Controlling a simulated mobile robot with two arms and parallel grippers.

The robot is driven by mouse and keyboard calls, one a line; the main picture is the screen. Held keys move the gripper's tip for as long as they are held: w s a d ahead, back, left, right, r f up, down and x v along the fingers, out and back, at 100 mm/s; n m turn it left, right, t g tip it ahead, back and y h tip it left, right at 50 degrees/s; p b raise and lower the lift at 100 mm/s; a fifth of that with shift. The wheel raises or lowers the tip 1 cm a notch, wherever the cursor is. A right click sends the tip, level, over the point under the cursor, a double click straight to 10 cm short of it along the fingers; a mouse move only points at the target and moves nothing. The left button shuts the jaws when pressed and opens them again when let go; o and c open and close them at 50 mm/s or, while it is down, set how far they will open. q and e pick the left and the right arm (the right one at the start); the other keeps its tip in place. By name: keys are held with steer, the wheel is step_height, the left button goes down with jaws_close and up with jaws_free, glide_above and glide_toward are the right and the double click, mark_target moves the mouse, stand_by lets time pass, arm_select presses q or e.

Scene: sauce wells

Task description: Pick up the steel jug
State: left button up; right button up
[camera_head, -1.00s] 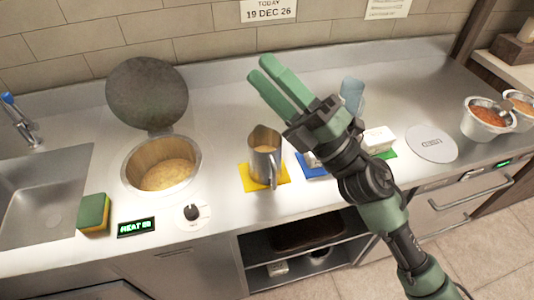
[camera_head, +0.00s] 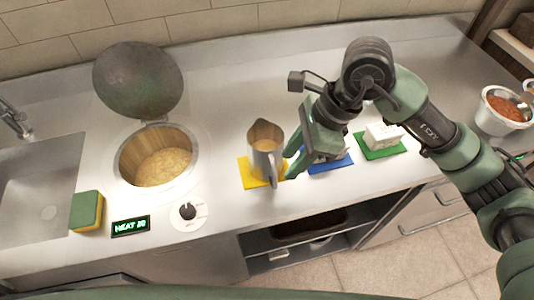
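The steel jug (camera_head: 264,146) stands upright on a yellow mat (camera_head: 247,177) on the steel counter, with tan contents showing inside and its handle towards the front. My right gripper (camera_head: 291,168) is low over the counter, just right of the jug, its fingers pointing down and left towards the handle. The fingers look apart with nothing held between them; whether a fingertip touches the handle is unclear. My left gripper is not in view.
A round well (camera_head: 155,165) with its lid (camera_head: 138,80) raised is left of the jug. A sponge (camera_head: 86,211) and a dial (camera_head: 188,211) are near the front edge. Right of the jug are a blue mat (camera_head: 330,166), partly hidden by my gripper, and a white block (camera_head: 382,135) on a green mat (camera_head: 365,150).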

mark_target(274, 188)
steer(key=p+x, duration=0.2)
steer(key=x, duration=0.6)
steer(key=shift+s+a+f, duration=0.1)
steer(key=shift+a, duration=0.05)
steer(key=shift+f, duration=0.3)
jaws_close()
steer(key=shift+a+r, duration=0.1)
steer(key=shift+r, duration=0.05)
stand_by(0.8)
